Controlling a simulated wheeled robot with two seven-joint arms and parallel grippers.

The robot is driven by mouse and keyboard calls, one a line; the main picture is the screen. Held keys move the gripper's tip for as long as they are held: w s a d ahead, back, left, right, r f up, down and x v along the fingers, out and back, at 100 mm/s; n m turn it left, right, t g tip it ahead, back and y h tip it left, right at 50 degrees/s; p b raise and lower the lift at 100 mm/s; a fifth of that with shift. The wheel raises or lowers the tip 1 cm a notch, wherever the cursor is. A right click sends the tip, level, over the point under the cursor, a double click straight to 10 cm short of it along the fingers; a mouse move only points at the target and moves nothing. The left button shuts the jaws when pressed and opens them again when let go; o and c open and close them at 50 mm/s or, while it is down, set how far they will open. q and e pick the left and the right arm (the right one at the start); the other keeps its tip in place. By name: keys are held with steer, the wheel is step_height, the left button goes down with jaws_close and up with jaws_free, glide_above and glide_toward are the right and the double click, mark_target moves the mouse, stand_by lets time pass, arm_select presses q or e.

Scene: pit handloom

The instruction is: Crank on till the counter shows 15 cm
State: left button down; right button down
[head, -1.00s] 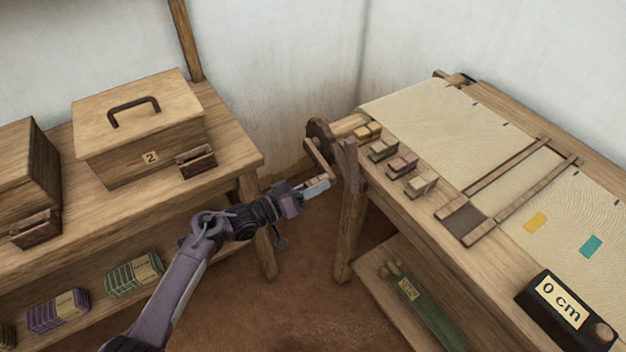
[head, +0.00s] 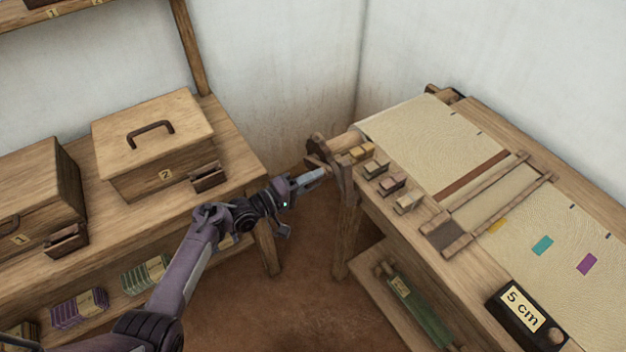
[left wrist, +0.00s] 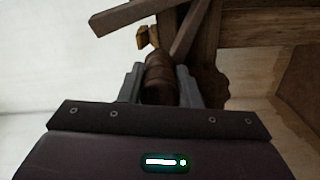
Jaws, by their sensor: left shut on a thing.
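The counter (head: 520,315) is a dark box with a cream label reading "5 cm" at the lower right of the head view. The crank (head: 318,160) is at the loom's left end, beside the cloth roller (head: 343,145). My left gripper (head: 322,174) is shut on the crank's handle. In the left wrist view the brown rounded handle (left wrist: 159,75) sits between the two grey fingers. The cloth (head: 425,140) lies over the loom top, with a brown band across it and yellow, teal and purple patches. My right gripper is not in view.
A wooden frame (head: 500,205) lies across the cloth. A lidded box marked 2 (head: 155,120) stands on the left bench. Bare floor (head: 300,290) lies between bench and loom.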

arm_select(q)
steer(key=shift+w+a+r+n, duration=0.15)
steer(key=shift+w+r+n, duration=0.05)
steer(key=shift+r+n, duration=0.2)
steer(key=shift+p, duration=0.3)
steer(key=c, duration=1.1)
jaws_free()
steer(key=shift+o, duration=0.2)
steer(key=v, duration=0.7)
steer(key=shift+s+a, duration=0.2)
steer(key=shift+a, duration=0.15)
